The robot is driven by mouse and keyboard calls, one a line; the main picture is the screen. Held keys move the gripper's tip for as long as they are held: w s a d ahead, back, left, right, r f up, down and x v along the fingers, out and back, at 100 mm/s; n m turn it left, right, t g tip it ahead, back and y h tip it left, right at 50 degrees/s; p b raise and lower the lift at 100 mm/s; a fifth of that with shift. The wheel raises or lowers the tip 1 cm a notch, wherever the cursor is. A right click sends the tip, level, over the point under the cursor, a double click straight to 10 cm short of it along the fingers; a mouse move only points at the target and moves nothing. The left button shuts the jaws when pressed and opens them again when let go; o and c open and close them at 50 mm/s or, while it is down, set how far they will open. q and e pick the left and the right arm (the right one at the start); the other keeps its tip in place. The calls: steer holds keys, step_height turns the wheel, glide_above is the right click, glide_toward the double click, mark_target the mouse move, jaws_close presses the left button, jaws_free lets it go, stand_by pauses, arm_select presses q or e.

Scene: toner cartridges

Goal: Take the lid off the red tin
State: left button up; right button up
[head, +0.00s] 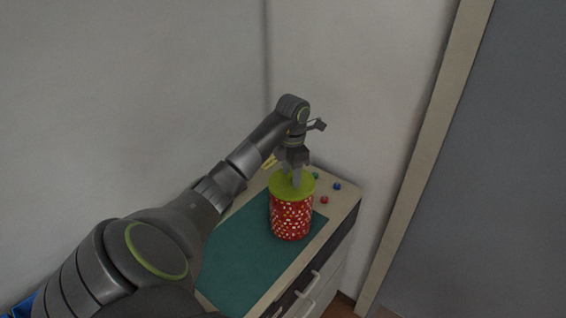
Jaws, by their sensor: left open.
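The red tin (290,217) is a red cylinder with white spots. It stands upright on the green mat, near the right end of the cabinet top. Its yellow-green lid (281,192) sits on top of it. My left gripper (296,182) points down at the lid from above, its fingers open. The fingertips appear at the lid's middle; I cannot tell whether they touch it. Any knob there is hidden by the fingers. My right gripper is not in view.
The tin stands on a dark green mat (243,262) on a light cabinet top (344,203). Small red (324,200) and blue (337,186) pieces lie right of the tin. A yellow item (269,162) shows behind my arm. Walls close off the back and left.

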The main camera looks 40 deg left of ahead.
arm_select(q)
steer(key=shift+a+f, duration=0.15)
steer(key=shift+f, duration=0.05)
steer(key=shift+d+r, duration=0.2)
steer(key=shift+d, duration=0.1)
steer(key=shift+d+r, duration=0.1)
steer(key=shift+d, duration=0.2)
steer(key=c, duration=0.5)
steer(key=shift+a, duration=0.25)
steer(key=c, duration=0.6)
steer(key=shift+o, duration=0.2)
